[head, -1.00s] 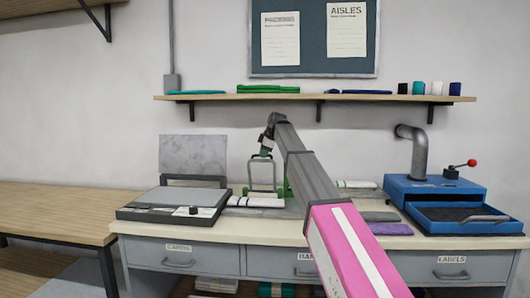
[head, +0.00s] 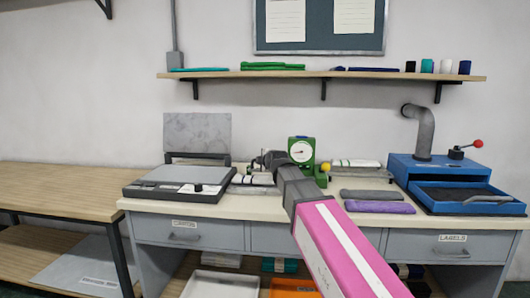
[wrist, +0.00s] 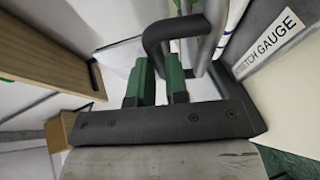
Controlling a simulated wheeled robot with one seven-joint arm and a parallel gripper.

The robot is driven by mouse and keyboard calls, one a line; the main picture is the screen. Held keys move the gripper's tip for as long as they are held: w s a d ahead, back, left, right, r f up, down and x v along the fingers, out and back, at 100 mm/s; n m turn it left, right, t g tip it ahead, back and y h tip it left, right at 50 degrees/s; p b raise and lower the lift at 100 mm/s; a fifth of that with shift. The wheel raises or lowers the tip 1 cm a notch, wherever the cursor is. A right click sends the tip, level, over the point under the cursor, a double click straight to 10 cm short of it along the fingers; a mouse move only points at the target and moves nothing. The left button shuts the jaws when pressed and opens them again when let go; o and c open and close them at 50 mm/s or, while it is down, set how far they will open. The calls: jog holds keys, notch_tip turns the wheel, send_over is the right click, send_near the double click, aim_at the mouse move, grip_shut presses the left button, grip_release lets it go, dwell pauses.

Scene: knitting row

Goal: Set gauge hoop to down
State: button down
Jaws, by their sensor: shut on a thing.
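The stretch gauge is a green device with a round white dial (head: 301,152) on the bench, behind my arm in the head view. My gripper (head: 268,161) is low over the bench, just left of the dial. The hoop is hard to make out in the head view, mostly hidden by my gripper. In the wrist view my green fingers (wrist: 161,78) are shut at the hoop (wrist: 155,42), a dark bent bar with grey tube beside it. The exact contact is partly hidden by the fingers. A label ending in "GAUGE" (wrist: 268,44) lies to the right.
A grey flat device with a raised lid (head: 197,132) stands left of my gripper. A yellow knob (head: 326,168) is right of the dial. Folded grey and purple cloths (head: 380,207) and a blue press (head: 437,171) lie to the right. A shelf (head: 320,75) hangs above.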

jog(key=shift+n+t, duration=0.4)
jog(key=shift+t, duration=0.5)
jog(key=shift+s+f, duration=0.35)
jog(key=shift+f, duration=0.6)
jog(key=shift+s+f, duration=0.4)
jog(key=shift+f, duration=0.6)
jog(key=shift+s+f, duration=0.35)
jog(key=shift+f, duration=0.75)
jog(key=c, duration=1.1)
grip_release()
jog(key=v, duration=1)
jog(key=shift+s+d, duration=0.2)
jog(key=shift+s, duration=0.1)
